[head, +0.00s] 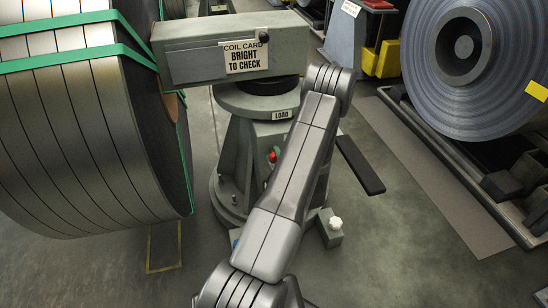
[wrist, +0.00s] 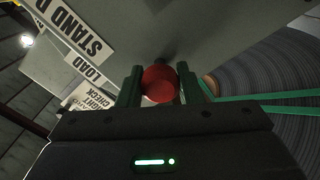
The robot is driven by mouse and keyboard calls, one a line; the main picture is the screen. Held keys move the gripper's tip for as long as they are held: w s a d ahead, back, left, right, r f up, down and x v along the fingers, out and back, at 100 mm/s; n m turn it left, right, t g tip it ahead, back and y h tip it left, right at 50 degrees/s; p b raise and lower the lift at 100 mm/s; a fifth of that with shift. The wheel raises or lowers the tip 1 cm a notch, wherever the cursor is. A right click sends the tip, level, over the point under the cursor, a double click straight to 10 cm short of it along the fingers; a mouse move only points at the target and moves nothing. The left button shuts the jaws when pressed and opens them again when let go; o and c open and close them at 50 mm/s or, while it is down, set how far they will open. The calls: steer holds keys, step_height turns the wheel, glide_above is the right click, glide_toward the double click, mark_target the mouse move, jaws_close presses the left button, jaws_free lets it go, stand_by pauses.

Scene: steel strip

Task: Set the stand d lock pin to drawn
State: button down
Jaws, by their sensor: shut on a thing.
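The round red knob (wrist: 160,86) of the lock pin sits in the middle of the wrist view, in front of the grey stand face (wrist: 205,35). My gripper (wrist: 160,72) is shut on the knob, with one dark green finger on each side. A short dark part shows behind the knob; I cannot tell how far the pin stands out. The STAND D label (wrist: 75,28) is to the left. In the head view my arm crosses the grey stand (head: 236,150) and hides my gripper. A small red part (head: 274,154) shows left of the arm.
A large strapped steel coil (head: 80,130) stands close on the left. The coil card box (head: 205,52) tops the stand, above the LOAD label (head: 282,114). Another coil (head: 462,60) lies at the right behind a rail. A white-knobbed block (head: 331,232) is at the stand's foot.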

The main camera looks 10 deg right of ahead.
steer(key=s, duration=0.4)
steer(key=shift+s+f, duration=0.1)
steer(key=shift+s, duration=0.1)
steer(key=c, duration=1)
jaws_free()
steer(key=shift+d, duration=0.1)
steer(key=shift+s, duration=0.15)
steer(key=s, duration=1.3)
steer(key=shift+s+d+p, duration=0.2)
steer(key=shift+s+p, duration=0.1)
steer(key=shift+p, duration=0.1)
steer(key=shift+w, duration=0.15)
steer(key=w, duration=0.7)
steer(key=w+b, duration=0.1)
steer(key=w, duration=0.5)
steer(key=shift+w+a, duration=0.2)
steer(key=shift+w, duration=0.2)
